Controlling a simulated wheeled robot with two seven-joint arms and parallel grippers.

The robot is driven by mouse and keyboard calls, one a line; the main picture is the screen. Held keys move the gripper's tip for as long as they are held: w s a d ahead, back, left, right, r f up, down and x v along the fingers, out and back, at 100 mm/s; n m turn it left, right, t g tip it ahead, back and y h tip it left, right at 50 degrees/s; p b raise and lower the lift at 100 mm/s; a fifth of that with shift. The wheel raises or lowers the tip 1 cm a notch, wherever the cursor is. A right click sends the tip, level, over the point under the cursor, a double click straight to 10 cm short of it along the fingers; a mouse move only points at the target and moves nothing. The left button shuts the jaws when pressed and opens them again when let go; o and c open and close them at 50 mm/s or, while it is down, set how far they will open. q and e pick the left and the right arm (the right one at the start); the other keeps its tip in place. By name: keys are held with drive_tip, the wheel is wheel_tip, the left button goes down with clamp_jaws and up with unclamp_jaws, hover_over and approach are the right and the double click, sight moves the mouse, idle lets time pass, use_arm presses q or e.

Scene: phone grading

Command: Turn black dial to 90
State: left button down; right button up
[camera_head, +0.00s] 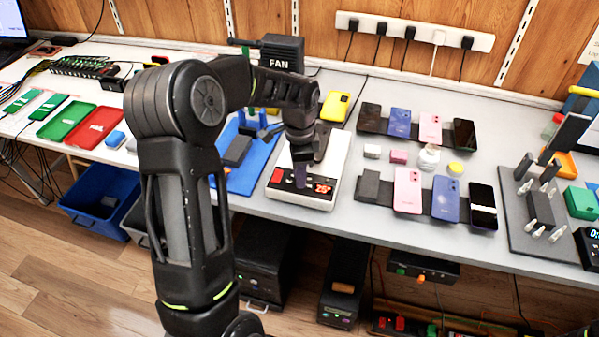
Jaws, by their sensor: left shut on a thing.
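My left gripper (300,178) reaches down from above to that front panel, just left of the display. It is shut on the black dial, which its dark fingers mostly hide. The dial's pointer or marks cannot be made out. My right gripper is not in view.
A blue mat (245,178) with dark parts lies left of the device. Phones on dark stands, such as a pink phone (408,190), stand to the right. Bare table lies along the front right edge.

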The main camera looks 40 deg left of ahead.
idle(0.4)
use_arm(q)
drive_tip(key=c, duration=1.2)
unclamp_jaws()
drive_tip(key=shift+o, duration=0.2)
wheel_tip(320, 180, up, 8)
drive_tip(key=shift+f, duration=0.1)
